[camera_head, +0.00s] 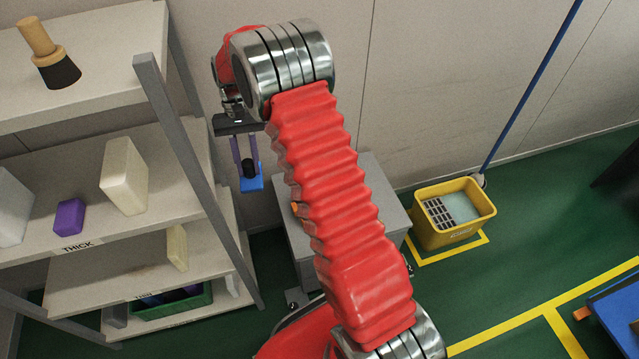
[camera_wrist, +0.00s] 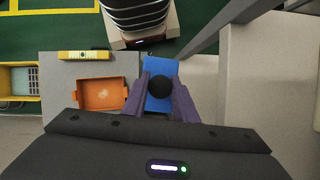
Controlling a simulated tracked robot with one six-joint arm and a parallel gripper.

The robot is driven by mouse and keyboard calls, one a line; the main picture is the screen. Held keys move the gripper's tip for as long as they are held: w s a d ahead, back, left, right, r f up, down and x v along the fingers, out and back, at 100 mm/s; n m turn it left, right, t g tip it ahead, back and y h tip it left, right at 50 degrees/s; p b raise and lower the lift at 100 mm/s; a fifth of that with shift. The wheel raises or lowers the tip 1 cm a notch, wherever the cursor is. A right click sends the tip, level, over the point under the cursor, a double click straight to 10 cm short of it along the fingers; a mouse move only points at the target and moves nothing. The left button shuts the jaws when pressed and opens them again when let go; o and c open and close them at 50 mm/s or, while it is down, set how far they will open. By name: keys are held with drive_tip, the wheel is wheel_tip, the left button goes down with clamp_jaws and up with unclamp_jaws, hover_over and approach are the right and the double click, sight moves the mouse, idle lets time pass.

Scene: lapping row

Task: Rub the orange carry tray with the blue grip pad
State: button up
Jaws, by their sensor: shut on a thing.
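My gripper (camera_wrist: 162,95) is shut on the black knob of the blue grip pad (camera_wrist: 158,69). In the head view the gripper (camera_head: 244,162) hangs at the left of my arm, with the blue pad (camera_head: 252,184) below its purple fingers. The orange carry tray (camera_wrist: 102,94) lies on a grey cabinet top (camera_wrist: 62,70), left of the pad in the wrist view. A pale mark shows on the tray's floor. In the head view my arm hides nearly all of the tray; only a bit of orange (camera_head: 295,208) shows. The pad is apart from the tray in the wrist view.
A yellow level-like bar (camera_wrist: 83,55) lies along the cabinet's edge beside the tray. A shelf unit (camera_head: 185,150) with blocks stands close at the left in the head view. A yellow mop bucket (camera_head: 428,232) stands on the floor at the right.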

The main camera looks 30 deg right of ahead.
drive_tip(key=d+f+m+t+y, duration=0.1)
drive_tip(key=d+f+m+t, duration=0.6)
drive_tip(key=d+f+m, duration=1.4)
wheel_tip(320, 180, down, 3)
drive_tip(key=shift+d+r+m, duration=0.2)
drive_tip(key=shift+d+m, duration=0.15)
drive_tip(key=shift+m, duration=0.85)
drive_tip(key=shift+s+f, duration=0.1)
